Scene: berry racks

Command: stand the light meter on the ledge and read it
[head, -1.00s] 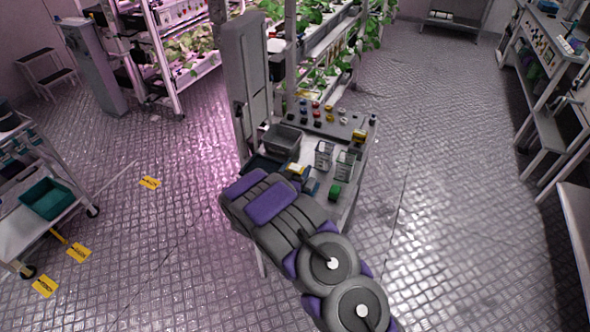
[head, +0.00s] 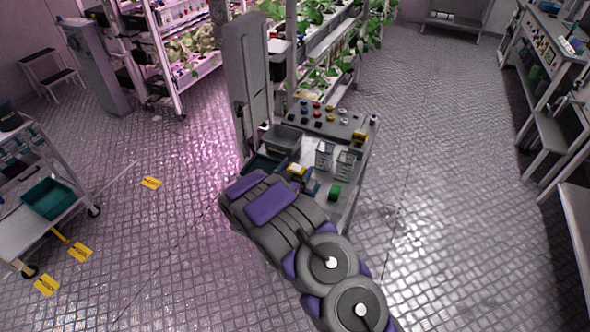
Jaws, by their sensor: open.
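My arm crosses the lower middle of the head view, in front of a small bench (head: 347,200). My gripper is not visible; the arm's own links cover the area where it ends. I cannot tell for sure which object is the light meter. A yellow-topped item (head: 297,169) and a blue item (head: 311,187) sit on the bench right beside the arm. No ledge can be singled out for certain.
The bench also holds a grey tub (head: 283,138), two clear cups (head: 324,154), a green block (head: 335,191) and a panel of coloured knobs (head: 326,122). Plant racks (head: 291,60) stand behind it. A cart (head: 22,236) is at left, shelving (head: 541,120) at right. The right-hand floor is clear.

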